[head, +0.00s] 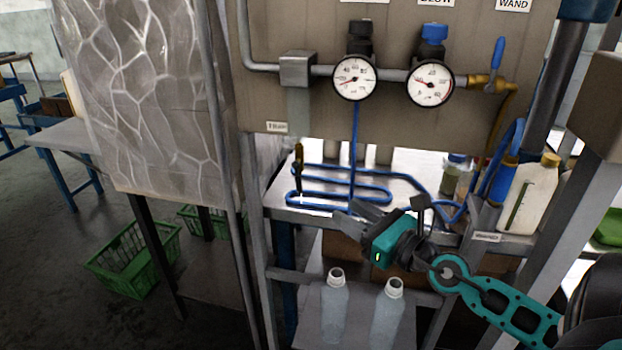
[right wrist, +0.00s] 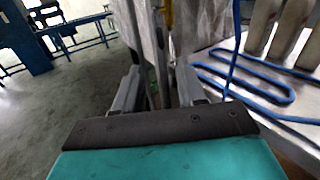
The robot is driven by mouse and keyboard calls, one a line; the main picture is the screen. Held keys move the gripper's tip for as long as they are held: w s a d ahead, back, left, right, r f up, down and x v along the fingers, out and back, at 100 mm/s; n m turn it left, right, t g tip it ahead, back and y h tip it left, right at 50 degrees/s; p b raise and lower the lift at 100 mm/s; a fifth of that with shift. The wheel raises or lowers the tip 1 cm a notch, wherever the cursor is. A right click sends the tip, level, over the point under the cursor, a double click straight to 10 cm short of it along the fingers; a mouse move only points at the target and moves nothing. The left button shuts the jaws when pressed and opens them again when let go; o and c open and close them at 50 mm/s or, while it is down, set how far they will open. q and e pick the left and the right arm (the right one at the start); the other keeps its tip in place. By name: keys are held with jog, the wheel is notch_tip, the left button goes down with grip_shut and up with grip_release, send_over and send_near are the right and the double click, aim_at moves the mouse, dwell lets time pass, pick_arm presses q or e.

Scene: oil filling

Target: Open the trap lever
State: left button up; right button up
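A small label (head: 277,127) sits at the lower left of the panel, its print too small to read surely. Below and right of it hangs a narrow yellow and dark lever (head: 299,165), which I take for the trap lever. It points roughly straight down. A yellow piece, likely the same lever, shows at the top of the right wrist view (right wrist: 169,13). My right gripper (head: 352,214) is right of the lever and lower, apart from it. Its fingers (right wrist: 160,88) are spread with nothing between them. My left gripper is not in view.
The panel (head: 400,125) carries two gauges (head: 355,78) and a blue-handled valve (head: 498,55). A looped blue hose (head: 340,198) lies on the bench. Clear bottles (head: 335,305) stand on the lower shelf. A frame post (head: 255,230) stands left of the lever.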

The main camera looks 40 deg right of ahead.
aim_at(301, 184)
jog(key=shift+w+a+p, duration=0.25)
jog(key=shift+w+p, duration=0.2)
jog(key=shift+w, duration=1.7)
jog(key=shift+w+a+p, duration=0.3)
jog(key=shift+w+p, duration=0.15)
jog(key=shift+w, duration=1.65)
jog(key=shift+w+a+p, duration=0.25)
jog(key=shift+w+p, duration=0.2)
jog(key=shift+w, duration=1.7)
jog(key=shift+c, duration=0.5)
grip_shut()
